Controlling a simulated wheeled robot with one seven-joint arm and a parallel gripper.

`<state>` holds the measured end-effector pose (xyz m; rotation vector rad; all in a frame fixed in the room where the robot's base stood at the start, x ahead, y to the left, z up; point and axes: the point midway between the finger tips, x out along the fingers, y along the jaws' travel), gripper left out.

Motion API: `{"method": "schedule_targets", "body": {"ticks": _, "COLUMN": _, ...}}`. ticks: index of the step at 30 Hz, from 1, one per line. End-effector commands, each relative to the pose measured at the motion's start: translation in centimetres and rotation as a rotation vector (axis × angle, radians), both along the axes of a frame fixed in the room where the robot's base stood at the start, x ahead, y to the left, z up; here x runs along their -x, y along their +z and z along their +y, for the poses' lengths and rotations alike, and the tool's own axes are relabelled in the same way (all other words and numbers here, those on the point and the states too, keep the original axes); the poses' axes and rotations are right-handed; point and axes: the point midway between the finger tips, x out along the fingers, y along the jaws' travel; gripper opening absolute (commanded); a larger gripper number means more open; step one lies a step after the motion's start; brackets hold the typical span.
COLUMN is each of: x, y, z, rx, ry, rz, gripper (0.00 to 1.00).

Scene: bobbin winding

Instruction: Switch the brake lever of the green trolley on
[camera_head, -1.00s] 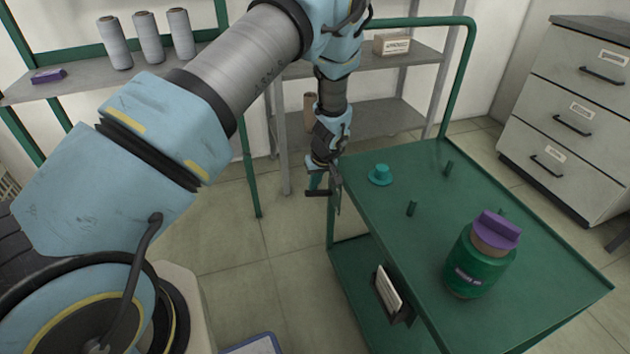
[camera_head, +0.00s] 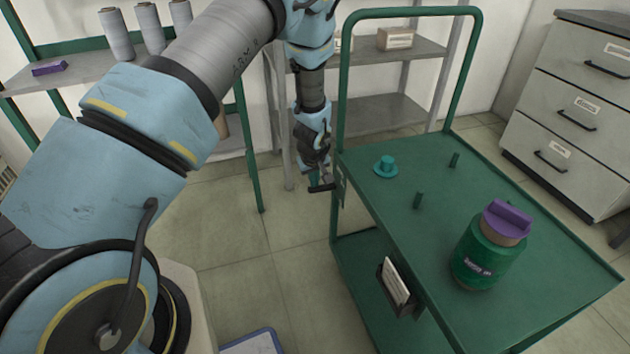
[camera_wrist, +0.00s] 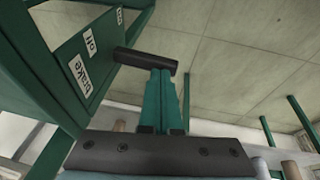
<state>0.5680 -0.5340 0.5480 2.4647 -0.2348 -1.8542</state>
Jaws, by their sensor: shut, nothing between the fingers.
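The green trolley (camera_head: 540,265) stands at the right in the head view. Its brake lever (camera_head: 321,187) is a short dark bar sticking out from the trolley's left corner. In the wrist view the lever (camera_wrist: 140,62) juts from a green plate (camera_wrist: 62,55) with labels reading "brake" and "off" and a third small label, hard to read. My gripper (camera_wrist: 160,78) is shut and empty. Its teal fingertips are at the lever, partly covered by the bar; whether they touch it I cannot tell. In the head view my gripper (camera_head: 317,178) is just left of the trolley corner.
On the trolley are a teal knob-like piece (camera_head: 386,167), upright pegs (camera_head: 419,200) and a green jar with a purple top (camera_head: 486,255). The trolley's handle (camera_head: 345,75) rises beside my arm. Shelves (camera_head: 395,118) stand behind and drawers (camera_head: 570,110) at the right.

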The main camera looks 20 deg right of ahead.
Motion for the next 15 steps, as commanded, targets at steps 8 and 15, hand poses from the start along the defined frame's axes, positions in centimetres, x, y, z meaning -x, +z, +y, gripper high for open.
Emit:
{"method": "schedule_targets", "body": {"ticks": 8, "x": -0.2, "y": -1.8, "z": 1.0, "rx": 0.182, "ry": 0.007, "rz": 0.024, "gripper": 0.0}}
{"method": "schedule_targets", "body": {"ticks": 15, "x": -0.1, "y": -2.7, "z": 1.0, "rx": 0.261, "ry": 0.0, "rz": 0.031, "gripper": 0.0}}
